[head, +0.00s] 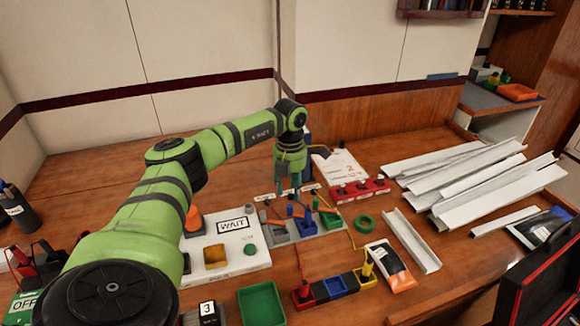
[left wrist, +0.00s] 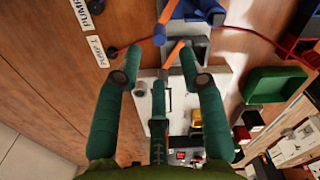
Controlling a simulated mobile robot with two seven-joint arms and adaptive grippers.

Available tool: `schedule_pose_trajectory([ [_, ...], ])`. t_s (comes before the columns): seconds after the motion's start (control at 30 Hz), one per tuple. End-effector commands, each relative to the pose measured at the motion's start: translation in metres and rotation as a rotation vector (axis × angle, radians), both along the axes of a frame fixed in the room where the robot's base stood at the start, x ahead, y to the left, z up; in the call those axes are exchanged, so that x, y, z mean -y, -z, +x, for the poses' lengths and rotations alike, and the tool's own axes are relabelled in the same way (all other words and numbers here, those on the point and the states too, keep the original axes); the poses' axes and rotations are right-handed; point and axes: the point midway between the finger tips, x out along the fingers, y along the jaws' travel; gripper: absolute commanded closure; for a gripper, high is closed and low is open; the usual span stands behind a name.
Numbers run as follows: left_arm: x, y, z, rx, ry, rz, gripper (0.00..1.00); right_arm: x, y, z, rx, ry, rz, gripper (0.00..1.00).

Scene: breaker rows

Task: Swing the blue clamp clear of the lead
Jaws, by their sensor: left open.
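The blue clamp (head: 298,211) stands on a row of grey, blue and green blocks (head: 306,228) at mid-table. My left gripper (head: 288,187) points down just above the row. In the wrist view its dark green fingers (left wrist: 163,77) are apart, with nothing gripped between them. I cannot tell whether a finger touches the clamp. The fingers hide part of the row in the head view. My right gripper is not in view.
A white WAIT panel (head: 229,228) lies left of the row, and red blocks (head: 360,190) stand behind it. A green tray (head: 262,304), coloured blocks (head: 334,287), an orange-black tube (head: 390,266) and a green ring (head: 364,223) lie around. White channels (head: 470,180) are piled at right.

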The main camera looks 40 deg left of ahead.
Motion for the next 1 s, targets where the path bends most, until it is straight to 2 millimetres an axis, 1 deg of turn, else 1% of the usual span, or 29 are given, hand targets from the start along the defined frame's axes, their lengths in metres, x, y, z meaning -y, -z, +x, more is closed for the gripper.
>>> schedule_pose_trajectory([
  [0.03,0.000,-0.011,0.001,0.004,0.001,0.000,0.60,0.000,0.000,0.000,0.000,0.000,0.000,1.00],
  [0.1,0.000,-0.022,0.001,0.003,0.001,0.000,0.60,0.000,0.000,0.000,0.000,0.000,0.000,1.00],
  [0.2,0.000,-0.034,0.001,0.002,0.001,0.000,0.60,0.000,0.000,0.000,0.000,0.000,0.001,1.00],
  [0.3,0.001,-0.041,0.000,0.000,0.001,-0.001,0.60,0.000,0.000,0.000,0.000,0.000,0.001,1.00],
  [0.47,0.000,-0.044,0.000,0.000,0.001,-0.001,0.60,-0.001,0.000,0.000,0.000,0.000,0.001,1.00],
  [1.0,0.000,-0.043,0.000,-0.001,0.001,-0.001,0.60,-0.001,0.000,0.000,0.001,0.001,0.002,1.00],
])
